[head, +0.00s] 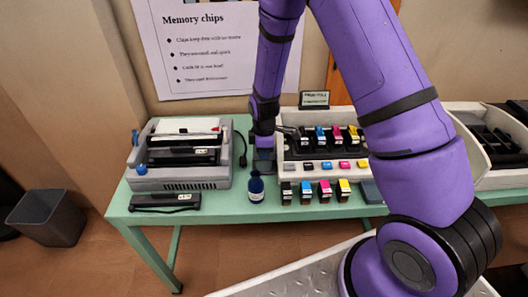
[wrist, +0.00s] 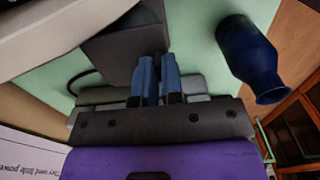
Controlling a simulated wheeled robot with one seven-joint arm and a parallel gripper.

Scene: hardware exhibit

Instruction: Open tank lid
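The white ink unit (head: 298,172) stands mid-table, with black, blue, magenta and yellow tanks (head: 321,138) in its dark bay. I cannot tell which part is the tank lid; part of the unit's right side is behind my arm. My gripper (head: 264,158) points down just left of the unit, behind a dark blue bottle (head: 256,187). In the wrist view my gripper's two blue fingers (wrist: 159,76) are close together with a narrow gap. They are at a dark grey block (wrist: 115,42); I cannot tell whether they touch it. The bottle (wrist: 247,55) stands apart, to the right.
Several ink cartridges (head: 305,193) stand along the table's front. A grey device (head: 182,181) and a black bar (head: 165,202) are on the left. A white bin with dark parts (head: 492,178) is at right. A waste bin (head: 47,218) stands on the floor.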

